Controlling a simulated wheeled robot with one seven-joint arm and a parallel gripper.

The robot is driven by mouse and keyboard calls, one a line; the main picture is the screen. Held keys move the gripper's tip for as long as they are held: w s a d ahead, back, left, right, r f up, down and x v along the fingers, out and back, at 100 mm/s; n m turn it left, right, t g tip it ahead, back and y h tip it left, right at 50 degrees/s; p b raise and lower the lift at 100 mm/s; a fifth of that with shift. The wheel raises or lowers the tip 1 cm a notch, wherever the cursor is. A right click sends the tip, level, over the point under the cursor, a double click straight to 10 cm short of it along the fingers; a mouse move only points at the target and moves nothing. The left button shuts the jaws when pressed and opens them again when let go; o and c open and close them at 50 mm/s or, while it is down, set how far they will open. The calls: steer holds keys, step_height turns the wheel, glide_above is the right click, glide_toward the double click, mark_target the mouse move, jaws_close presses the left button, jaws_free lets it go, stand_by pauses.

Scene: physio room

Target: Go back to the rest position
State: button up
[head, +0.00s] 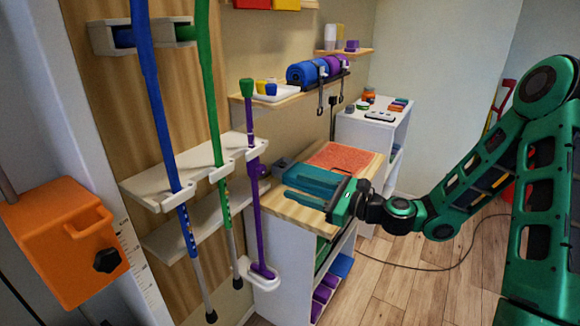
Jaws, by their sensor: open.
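My gripper (295,184) is open, with its teal fingers pointing left over the wooden top of a white cabinet (370,166). I see nothing held between the fingers. My green arm reaches in from the right edge. A purple cane (256,205) stands upright in a white rack (170,180), just left of the fingertips. It looks apart from them, but the depth gap is hard to tell. A blue cane (160,120) and a green cane (211,100) also hang in the rack, further left.
A red-orange mat (345,157) lies on the cabinet top behind my gripper. A wall shelf (290,97) above carries blue and purple rolls. An orange box (67,240) is mounted at left. A white side cabinet (372,122) stands behind. Wooden floor (400,290) lies open at lower right, crossed by a cable.

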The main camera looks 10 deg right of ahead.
steer(key=s+d+f+n+g+h, duration=0.2)
steer(key=s+f+n+g+h, duration=0.1)
steer(key=s+f+n+g, duration=0.35)
steer(key=s+d+f+n+h, duration=0.3)
steer(key=s+d+n+h, duration=0.35)
steer(key=d, duration=0.45)
steer(key=s+d+r+n+g+h, duration=0.1)
steer(key=s+d+r, duration=0.3)
steer(key=s+d, duration=0.5)
steer(key=s+d+r+n+g+h, duration=0.2)
steer(key=s+d+r, duration=0.3)
steer(key=s+d, duration=0.4)
steer(key=s+g+h, duration=0.1)
steer(key=s, duration=0.4)
steer(key=shift+s+r, duration=0.15)
steer(key=shift+s, duration=0.2)
